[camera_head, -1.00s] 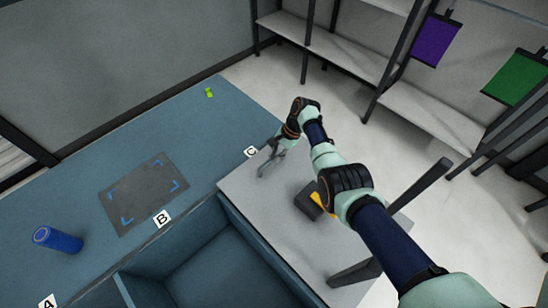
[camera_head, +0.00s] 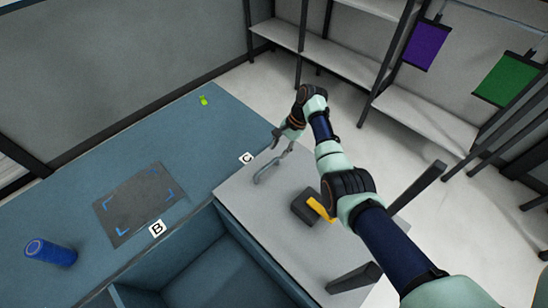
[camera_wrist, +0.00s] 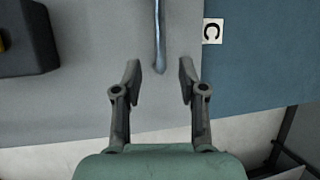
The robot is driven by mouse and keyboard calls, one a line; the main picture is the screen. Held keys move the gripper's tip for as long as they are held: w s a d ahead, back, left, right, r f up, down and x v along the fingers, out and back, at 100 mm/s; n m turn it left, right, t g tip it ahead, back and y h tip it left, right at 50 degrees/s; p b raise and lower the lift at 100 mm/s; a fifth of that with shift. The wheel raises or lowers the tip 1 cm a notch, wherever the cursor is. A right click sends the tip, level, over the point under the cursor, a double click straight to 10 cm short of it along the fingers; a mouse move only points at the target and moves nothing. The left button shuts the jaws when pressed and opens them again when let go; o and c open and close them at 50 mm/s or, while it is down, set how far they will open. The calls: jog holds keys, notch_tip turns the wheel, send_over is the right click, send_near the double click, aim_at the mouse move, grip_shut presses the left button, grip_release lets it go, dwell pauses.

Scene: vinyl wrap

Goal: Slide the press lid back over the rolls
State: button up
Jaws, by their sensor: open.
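A flat grey panel (camera_head: 238,196), which looks like the press lid, lies at the right end of the blue bench. A thin metal bar handle (camera_head: 268,170) stands on it near the "C" label; it also shows in the wrist view (camera_wrist: 159,35). My gripper (camera_wrist: 157,72) is open and empty, its fingers on either side of the bar's near end in that view, without visible contact. In the head view my gripper (camera_head: 281,140) is at the panel's far edge. No rolls show under the panel.
An open blue compartment (camera_head: 205,270) lies left of the panel. A black and yellow block (camera_head: 305,207) sits on the panel. A dark mat (camera_head: 140,203) lies on the bench, with a small green item (camera_head: 203,100) behind. Shelves (camera_head: 330,65) stand at the back.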

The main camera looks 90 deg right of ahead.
jog(key=v, duration=0.5)
jog(key=shift+r, duration=0.1)
dwell(0.4)
